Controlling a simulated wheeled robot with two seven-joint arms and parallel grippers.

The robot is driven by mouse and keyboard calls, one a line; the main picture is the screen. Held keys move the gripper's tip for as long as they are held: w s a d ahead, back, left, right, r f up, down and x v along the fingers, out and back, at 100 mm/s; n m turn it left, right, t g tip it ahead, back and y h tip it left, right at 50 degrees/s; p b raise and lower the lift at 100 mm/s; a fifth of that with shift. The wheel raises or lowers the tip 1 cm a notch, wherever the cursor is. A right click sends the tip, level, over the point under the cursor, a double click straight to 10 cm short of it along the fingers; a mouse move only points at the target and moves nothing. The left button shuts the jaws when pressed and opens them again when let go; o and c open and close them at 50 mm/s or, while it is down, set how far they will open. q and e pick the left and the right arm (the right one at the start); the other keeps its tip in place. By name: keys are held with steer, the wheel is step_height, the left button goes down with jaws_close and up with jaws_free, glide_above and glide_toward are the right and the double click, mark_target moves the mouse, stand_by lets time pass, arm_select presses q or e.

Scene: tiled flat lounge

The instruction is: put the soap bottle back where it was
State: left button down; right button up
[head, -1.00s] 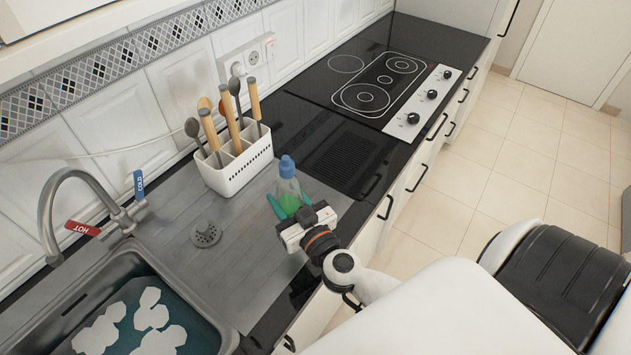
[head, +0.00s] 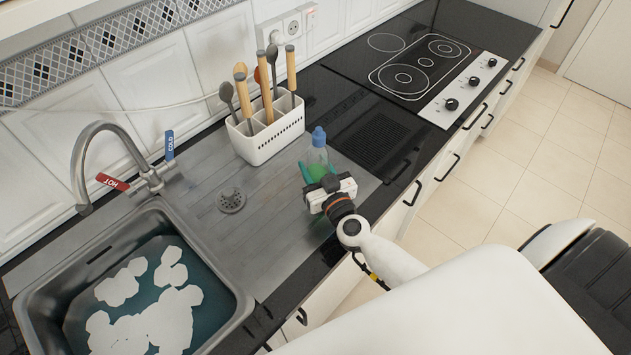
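The soap bottle (head: 317,157) is clear with green liquid and a blue cap. It stands upright at the right end of the grey drainboard, just right of the utensil holder. My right gripper (head: 316,174) reaches in from the lower right, with its teal fingers low around the bottle. The left finger shows beside the bottle's left side; the other is mostly hidden. I cannot tell whether the fingers press on the bottle or stand slightly apart from it. The bottle's base is hidden by the gripper. My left gripper is not in view.
A white utensil holder (head: 268,142) with spoons and wooden handles stands behind the bottle. The sink (head: 236,290) with water and white pieces lies at lower left, with its tap (head: 82,170) behind. The cooktop (head: 385,60) is at upper right.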

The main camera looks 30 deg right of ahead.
mark_target(315, 177)
step_height(315, 177, down, 4)
steer(key=shift+r+b, duration=0.25)
steer(key=shift+b, duration=0.9)
steer(key=shift+f, duration=0.15)
steer(key=o, duration=1.1)
